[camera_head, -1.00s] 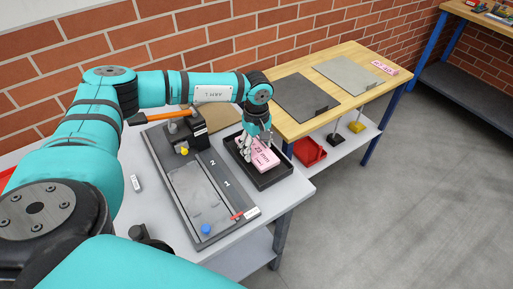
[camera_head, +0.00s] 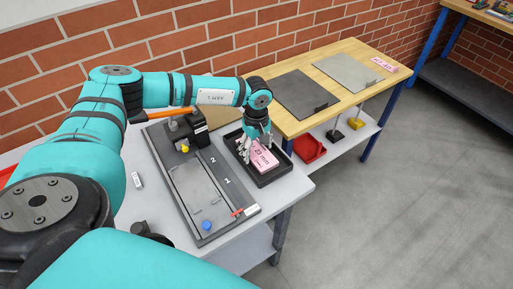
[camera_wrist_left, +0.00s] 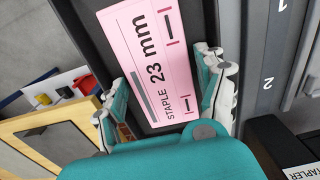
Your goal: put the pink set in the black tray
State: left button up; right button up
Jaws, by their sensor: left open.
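The pink set (camera_head: 265,158) is a pink block lettered "23 mm". It lies inside the black tray (camera_head: 273,179) on the grey table. In the left wrist view the pink set (camera_wrist_left: 147,60) reads "STAPLE 23 mm" and lies flat on the floor of the black tray (camera_wrist_left: 88,28). My left gripper (camera_head: 249,150) is over the tray at the near-left end of the block. In the left wrist view its two fingers (camera_wrist_left: 162,92) are open, one on each side of the block, with a gap visible on both sides. My right gripper is out of view.
A dark stapler (camera_head: 186,130) with an orange handle stands on a grey base plate (camera_head: 207,190) left of the tray. A wooden table (camera_head: 330,102) with two flat plates and another pink block (camera_head: 384,64) stands behind. A red bin (camera_head: 309,148) sits on its lower shelf.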

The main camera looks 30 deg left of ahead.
aim_at(257, 151)
pick_arm(q)
notch_tip(257, 151, up, 12)
jog(key=b, duration=0.3)
dwell(0.5)
